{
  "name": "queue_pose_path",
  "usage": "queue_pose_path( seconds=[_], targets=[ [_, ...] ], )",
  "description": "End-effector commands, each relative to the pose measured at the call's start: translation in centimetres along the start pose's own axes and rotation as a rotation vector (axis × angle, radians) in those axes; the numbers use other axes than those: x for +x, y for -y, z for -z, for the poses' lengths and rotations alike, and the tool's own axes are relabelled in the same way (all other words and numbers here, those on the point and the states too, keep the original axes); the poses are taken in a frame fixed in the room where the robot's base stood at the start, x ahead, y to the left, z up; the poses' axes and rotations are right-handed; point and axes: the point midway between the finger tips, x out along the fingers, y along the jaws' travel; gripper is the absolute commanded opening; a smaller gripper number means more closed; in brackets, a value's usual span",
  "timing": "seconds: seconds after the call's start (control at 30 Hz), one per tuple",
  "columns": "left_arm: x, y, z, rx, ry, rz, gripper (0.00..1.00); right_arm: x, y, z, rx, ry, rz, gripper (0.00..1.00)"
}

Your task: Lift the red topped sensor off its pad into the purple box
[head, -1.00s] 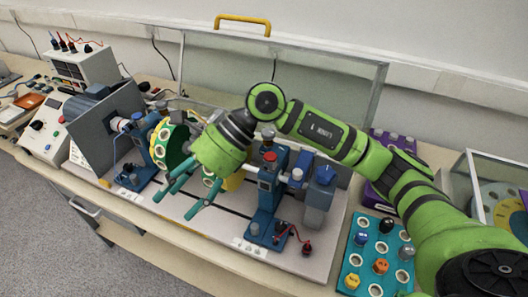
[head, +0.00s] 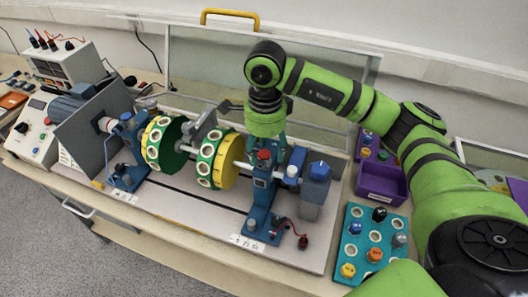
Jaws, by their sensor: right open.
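The red topped sensor (head: 264,155) sits on top of the right blue bearing stand (head: 262,190), beside the green and yellow drum. My right gripper (head: 265,137) is directly above it, pointing down. It is open, but its fingers are mostly hidden by the hand, and I cannot tell whether they touch the sensor. The purple box (head: 381,183) is to the right of the rig, with an open top and a label on its front. Its inside looks empty. My left gripper is out of view.
A purple rack with coloured tops (head: 371,150) stands behind the box. A teal tray (head: 353,239) of coloured knobs lies in front of it. Two green drums (head: 205,165) and a blue-capped grey block (head: 314,190) flank the stand. A clear raised panel (head: 205,62) stands behind.

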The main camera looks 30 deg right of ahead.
Motion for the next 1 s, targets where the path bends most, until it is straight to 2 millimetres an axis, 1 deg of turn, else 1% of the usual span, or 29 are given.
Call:
queue_pose_path(
  seconds=[0.03,0.13,0.37,0.47,0.5,0.53,1.0],
  targets=[
    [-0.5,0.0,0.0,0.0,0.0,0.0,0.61,0.5,0.0,0.0,0.001,-0.001,-0.003,0.59],
    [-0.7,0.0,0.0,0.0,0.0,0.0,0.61,1.4,0.0,0.0,0.001,0.0,-0.001,0.59],
    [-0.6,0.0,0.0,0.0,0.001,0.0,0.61,1.6,0.0,0.0,0.001,0.001,0.001,0.59],
    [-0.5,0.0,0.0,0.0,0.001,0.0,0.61,1.6,0.0,0.0,0.001,0.001,0.001,0.23],
    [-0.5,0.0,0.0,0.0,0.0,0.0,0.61,1.6,0.0,0.0,0.001,0.0,0.001,0.07],
    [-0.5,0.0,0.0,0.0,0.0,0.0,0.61,1.6,0.0,0.0,0.001,0.0,0.0,0.0],
    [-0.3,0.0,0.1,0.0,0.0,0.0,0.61,1.4,0.1,0.1,0.002,-0.004,0.002,0.0]
  ],
)
